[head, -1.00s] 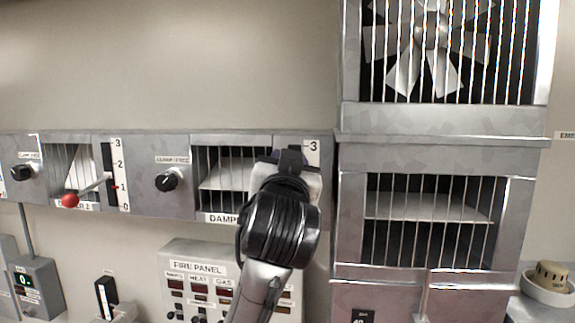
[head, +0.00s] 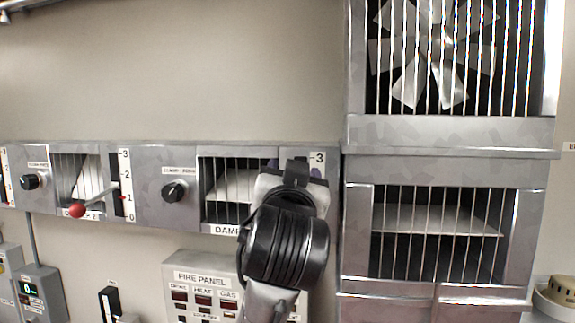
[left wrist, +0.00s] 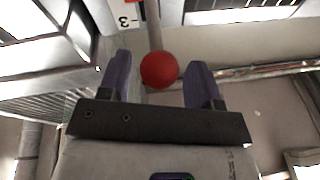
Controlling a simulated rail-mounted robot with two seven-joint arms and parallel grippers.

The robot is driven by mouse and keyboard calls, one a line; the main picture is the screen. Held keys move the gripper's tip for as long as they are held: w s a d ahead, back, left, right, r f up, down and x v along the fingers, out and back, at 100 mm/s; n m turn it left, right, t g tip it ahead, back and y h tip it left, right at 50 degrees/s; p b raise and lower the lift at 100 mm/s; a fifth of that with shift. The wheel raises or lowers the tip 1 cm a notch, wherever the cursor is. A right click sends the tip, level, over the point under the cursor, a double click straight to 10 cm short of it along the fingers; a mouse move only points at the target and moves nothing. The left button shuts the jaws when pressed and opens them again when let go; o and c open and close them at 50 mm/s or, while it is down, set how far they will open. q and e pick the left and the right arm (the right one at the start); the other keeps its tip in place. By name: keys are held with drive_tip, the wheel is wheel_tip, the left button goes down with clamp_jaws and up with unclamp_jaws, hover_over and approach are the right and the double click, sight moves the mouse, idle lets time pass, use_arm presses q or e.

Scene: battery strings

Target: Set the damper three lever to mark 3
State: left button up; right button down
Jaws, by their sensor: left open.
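The damper three panel (head: 226,230) is at centre in the head view, its label partly covered by my arm. Its scale shows a 3 (head: 317,158) at the top; the lower marks and the lever are hidden behind my left gripper (head: 294,168). In the left wrist view the lever's red ball knob (left wrist: 158,70) sits between the two purple fingers of my left gripper (left wrist: 160,64), with gaps on both sides. The fingers are open. The lever shaft (left wrist: 154,28) runs up beside the 3 label (left wrist: 126,20). My right gripper is not in view.
Left of it are a clamp knob (head: 175,191) and another damper lever with a red ball (head: 77,211). The fire panel (head: 203,281) is below. A large duct with a barred grille (head: 437,245) and fan stands close on the right.

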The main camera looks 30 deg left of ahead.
use_arm(q)
drive_tip(key=s+d+r, duration=0.2)
drive_tip(key=s, duration=0.3)
drive_tip(key=s+d+r, duration=0.2)
drive_tip(key=s+d, duration=0.1)
drive_tip(key=s, duration=0.3)
drive_tip(key=shift+s+d, duration=0.15)
drive_tip(key=shift+d, duration=0.2)
idle(0.7)
drive_tip(key=shift+f+b, duration=0.1)
drive_tip(key=shift+b, duration=0.2)
idle(0.3)
